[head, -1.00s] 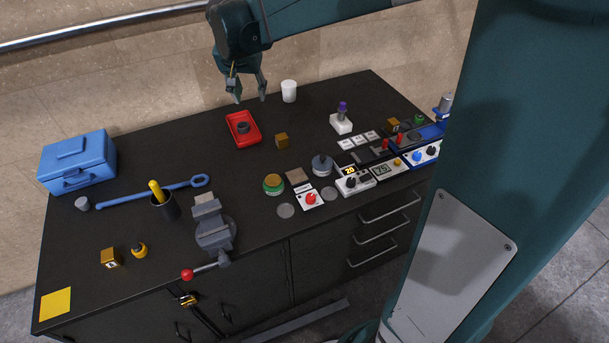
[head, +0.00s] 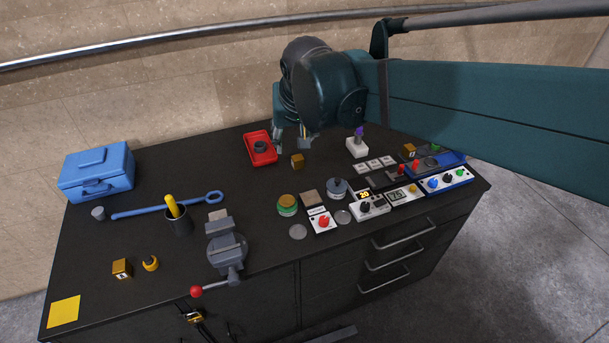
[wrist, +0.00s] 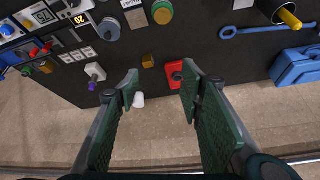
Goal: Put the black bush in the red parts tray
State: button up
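The black bush (head: 260,146) sits in the red parts tray (head: 271,157) at the back of the bench. In the wrist view the bush (wrist: 177,76) shows as a small dark round piece inside the red tray (wrist: 172,66), partly beside my right-hand finger. My gripper (head: 292,143) is just right of the tray in the head view, partly hidden by my arm. In the wrist view my gripper (wrist: 158,92) has its two fingers wide apart with nothing between them. I cannot tell its exact height above the bench.
A brass block (head: 297,161) stands close to the tray. A white cup (wrist: 138,100) is near it at the bench's back edge. A vise (head: 227,250), blue toolbox (head: 97,171), blue wrench (head: 165,206) and control boxes (head: 370,207) stand elsewhere.

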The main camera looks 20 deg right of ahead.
jog(key=s+f+n+t, duration=0.1)
jog(key=s+f+n, duration=0.2)
jog(key=s, duration=1.4)
notch_tip(320, 180, down, 3)
jog(key=shift+r+y, duration=0.2)
jog(key=shift+y, duration=0.2)
jog(key=shift+f, duration=0.1)
notch_tip(320, 180, down, 6)
jog(key=b, duration=0.6)
jog(key=shift+f+b, duration=0.25)
jog(key=shift+b, duration=0.1)
